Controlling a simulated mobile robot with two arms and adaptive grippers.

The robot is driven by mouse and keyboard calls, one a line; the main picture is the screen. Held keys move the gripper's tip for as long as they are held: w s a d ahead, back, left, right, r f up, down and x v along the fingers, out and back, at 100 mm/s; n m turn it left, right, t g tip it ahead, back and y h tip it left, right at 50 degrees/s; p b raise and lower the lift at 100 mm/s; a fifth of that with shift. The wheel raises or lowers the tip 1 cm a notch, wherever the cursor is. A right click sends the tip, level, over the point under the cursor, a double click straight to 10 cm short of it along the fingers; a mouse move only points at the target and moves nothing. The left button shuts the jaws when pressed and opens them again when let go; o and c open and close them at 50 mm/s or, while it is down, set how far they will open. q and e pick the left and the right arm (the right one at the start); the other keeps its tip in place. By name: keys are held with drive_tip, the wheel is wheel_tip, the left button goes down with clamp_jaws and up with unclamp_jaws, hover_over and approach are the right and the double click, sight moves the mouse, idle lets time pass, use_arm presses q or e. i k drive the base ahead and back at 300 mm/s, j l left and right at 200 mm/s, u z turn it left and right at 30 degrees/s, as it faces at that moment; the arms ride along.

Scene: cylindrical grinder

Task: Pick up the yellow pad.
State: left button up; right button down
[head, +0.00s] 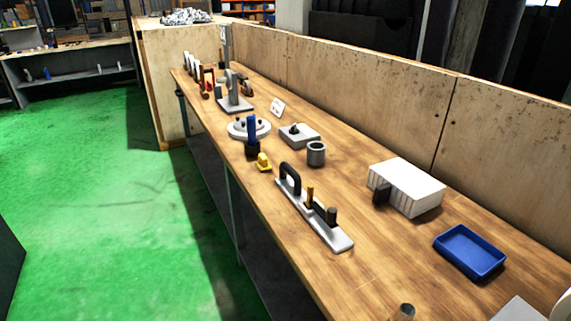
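A small yellow object (263,162) sits near the left edge of the wooden workbench (375,255), about midway along it. It looks like the yellow pad, with a wider base and a raised upper part. It is too small to make out in detail. It stands just in front of a dark block with a blue upright part (251,131), and nothing seems to cover it. Neither of my grippers is in view.
A grey plate with a black handle and pegs (316,214) lies nearer than the yellow object. A grey cup (316,153), white box (408,187) and blue tray (469,251) stand to its right. A wooden panel (350,90) closes the back. Green floor (110,200) is open at left.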

sight(263, 165)
drive_tip(key=i+j+z, duration=0.15)
drive_tip(key=z, duration=0.2)
drive_tip(key=i+j+z, duration=0.1)
drive_tip(key=j+z, duration=0.35)
drive_tip(key=z, duration=0.2)
drive_tip(key=i+j, duration=0.05)
